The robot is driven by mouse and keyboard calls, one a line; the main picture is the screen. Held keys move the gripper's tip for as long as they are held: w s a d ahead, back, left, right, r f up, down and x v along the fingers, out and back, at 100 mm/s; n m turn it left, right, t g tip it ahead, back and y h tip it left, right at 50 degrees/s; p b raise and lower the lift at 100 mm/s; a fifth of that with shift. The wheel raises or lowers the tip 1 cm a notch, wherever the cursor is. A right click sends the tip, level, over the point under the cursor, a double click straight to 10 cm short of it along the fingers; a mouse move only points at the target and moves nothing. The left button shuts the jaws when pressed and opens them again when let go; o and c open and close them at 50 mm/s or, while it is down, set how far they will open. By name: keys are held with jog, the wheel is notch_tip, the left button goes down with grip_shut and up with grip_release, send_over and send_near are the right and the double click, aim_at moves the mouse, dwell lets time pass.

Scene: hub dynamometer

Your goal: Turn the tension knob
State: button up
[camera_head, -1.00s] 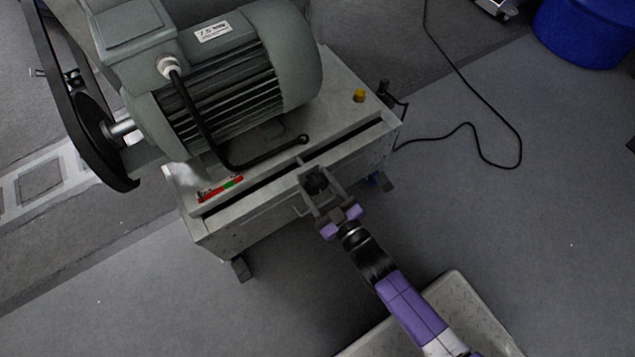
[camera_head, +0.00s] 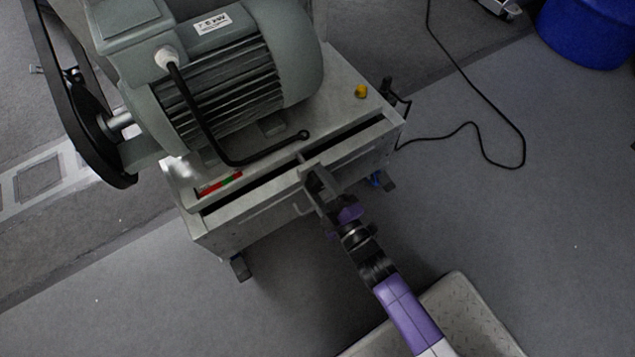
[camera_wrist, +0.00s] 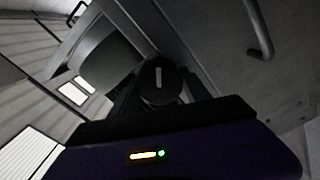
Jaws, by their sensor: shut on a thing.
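The tension knob (camera_wrist: 160,82) shows in the wrist view as a dark round knob with a pale line on its face, the line near upright in the picture. It is on the front of the grey metal cart (camera_head: 245,222). My gripper (camera_head: 316,182) is at the cart's front; in the wrist view, its dark fingers (camera_wrist: 162,98) flank the knob and are shut on it. In the head view my gripper hides the knob.
A grey-green motor (camera_head: 235,75) with a black cable stands on the cart. A yellow button (camera_head: 361,91) is at the top right. A metal handle (camera_wrist: 260,30) sits beside the knob. A black cable (camera_head: 485,150) lies on the floor, with a blue bin (camera_head: 590,35) beyond.

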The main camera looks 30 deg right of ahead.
jog(key=shift+f+n, duration=0.1)
jog(key=shift+n, duration=0.2)
dwell(0.4)
jog(key=o, duration=1.4)
jog(key=shift+s+p, duration=0.9)
jog(key=shift+s, duration=3)
